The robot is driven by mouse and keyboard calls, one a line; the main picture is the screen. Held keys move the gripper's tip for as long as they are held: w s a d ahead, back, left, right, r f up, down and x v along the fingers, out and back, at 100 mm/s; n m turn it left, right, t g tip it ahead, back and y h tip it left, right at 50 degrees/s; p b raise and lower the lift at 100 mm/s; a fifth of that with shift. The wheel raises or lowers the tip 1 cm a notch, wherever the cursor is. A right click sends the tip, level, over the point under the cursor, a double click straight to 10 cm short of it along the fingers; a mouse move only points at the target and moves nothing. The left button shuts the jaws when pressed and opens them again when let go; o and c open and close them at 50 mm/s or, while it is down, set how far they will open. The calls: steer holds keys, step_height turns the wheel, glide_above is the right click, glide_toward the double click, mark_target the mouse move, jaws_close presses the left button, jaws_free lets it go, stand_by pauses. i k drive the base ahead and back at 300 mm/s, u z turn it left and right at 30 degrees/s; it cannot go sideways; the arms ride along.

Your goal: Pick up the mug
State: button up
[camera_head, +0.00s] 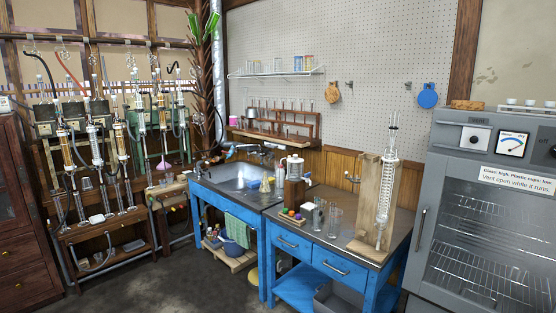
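I cannot pick out one mug for certain at this distance. Small white cup-like things (530,102) stand on top of the grey oven at the far right. Several cups or jars (279,64) stand on the white wall shelf. A small pink thing (233,120), perhaps a cup, is at the left end of the wooden wall rack. Clear glass vessels (334,220) stand on the blue bench; no handle can be made out on them. My gripper is not in view.
The blue bench (371,249) holds a sink (240,181) at left and a wooden stand with a glass column (382,205) at right. The grey oven (490,220) stands right of it. Glassware racks (100,225) fill the left. The dark floor (165,285) in front is clear.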

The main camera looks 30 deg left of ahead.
mark_target(232, 118)
steer(key=z, duration=0.05)
steer(key=i, duration=1.35)
steer(key=u, duration=2.75)
steer(key=i, duration=2.45)
steer(key=z, duration=0.85)
